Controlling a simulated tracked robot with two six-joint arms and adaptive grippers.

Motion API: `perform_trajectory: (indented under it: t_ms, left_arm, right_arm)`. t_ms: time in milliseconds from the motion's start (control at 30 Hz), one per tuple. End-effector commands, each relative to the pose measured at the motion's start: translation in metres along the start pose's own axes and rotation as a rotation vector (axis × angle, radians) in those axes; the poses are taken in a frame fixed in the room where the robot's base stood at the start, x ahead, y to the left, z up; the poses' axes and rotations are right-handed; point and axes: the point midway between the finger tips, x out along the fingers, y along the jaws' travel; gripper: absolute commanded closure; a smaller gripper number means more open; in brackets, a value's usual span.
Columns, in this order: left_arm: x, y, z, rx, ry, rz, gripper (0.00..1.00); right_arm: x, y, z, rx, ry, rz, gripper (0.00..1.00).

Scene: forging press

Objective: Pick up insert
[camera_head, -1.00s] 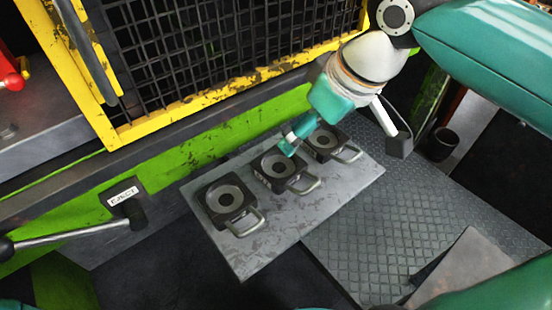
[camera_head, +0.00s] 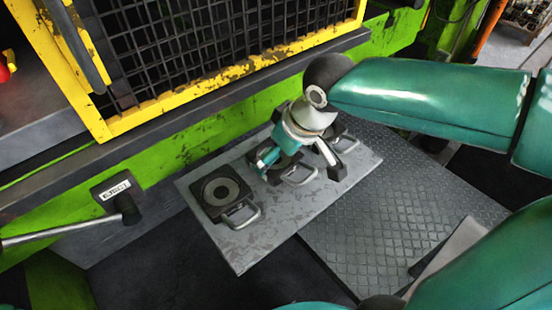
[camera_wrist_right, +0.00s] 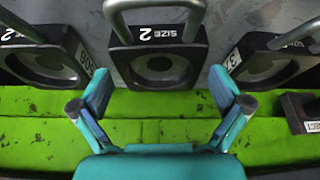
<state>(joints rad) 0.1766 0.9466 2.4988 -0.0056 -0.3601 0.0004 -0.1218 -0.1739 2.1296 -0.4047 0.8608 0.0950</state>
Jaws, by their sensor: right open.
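Three dark square inserts with round recesses and grey loop handles sit in a row on a grey metal plate (camera_head: 240,250). The left insert (camera_head: 221,194) is in full view. My right gripper (camera_head: 270,165) is over the middle insert (camera_head: 293,172), partly hiding it; the far-right insert (camera_head: 340,134) is also partly hidden. In the right wrist view the middle insert (camera_wrist_right: 160,67), marked "SIZE 2", lies ahead between the spread fingers of my right gripper (camera_wrist_right: 160,105). The fingers are open and empty. My left gripper is not in view.
A green press frame (camera_head: 155,160) with a yellow-edged mesh guard (camera_head: 220,78) stands behind the plate. An eject lever (camera_head: 127,208) is at the left. A diamond-pattern step (camera_head: 360,225) lies to the right. Neighbouring inserts flank the middle one closely.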

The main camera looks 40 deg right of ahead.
Motion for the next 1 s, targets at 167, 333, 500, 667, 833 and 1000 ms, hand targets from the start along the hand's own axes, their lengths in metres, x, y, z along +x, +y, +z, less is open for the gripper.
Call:
perform_trajectory:
  t_ms: [167, 333, 500, 667, 833, 1000]
  left_arm:
    - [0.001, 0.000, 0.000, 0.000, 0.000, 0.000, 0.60]
    - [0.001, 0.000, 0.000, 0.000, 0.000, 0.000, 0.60]
    - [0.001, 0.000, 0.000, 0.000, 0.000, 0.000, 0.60]
    - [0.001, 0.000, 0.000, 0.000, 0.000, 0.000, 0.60]
    - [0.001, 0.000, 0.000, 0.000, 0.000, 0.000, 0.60]
    - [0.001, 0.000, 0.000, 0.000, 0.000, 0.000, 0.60]
  right_arm:
    - [0.018, 0.000, 0.000, 0.000, -0.001, 0.000, 0.00]
    - [0.019, 0.001, 0.000, 0.001, 0.001, 0.000, 0.00]
    - [0.018, 0.001, 0.000, 0.001, 0.001, 0.000, 0.17]
    - [0.018, 0.001, 0.000, 0.001, 0.001, 0.001, 0.43]
    - [0.018, 0.001, 0.000, 0.001, 0.001, 0.001, 0.72]
    - [0.016, 0.002, -0.002, 0.002, 0.010, 0.002, 0.76]
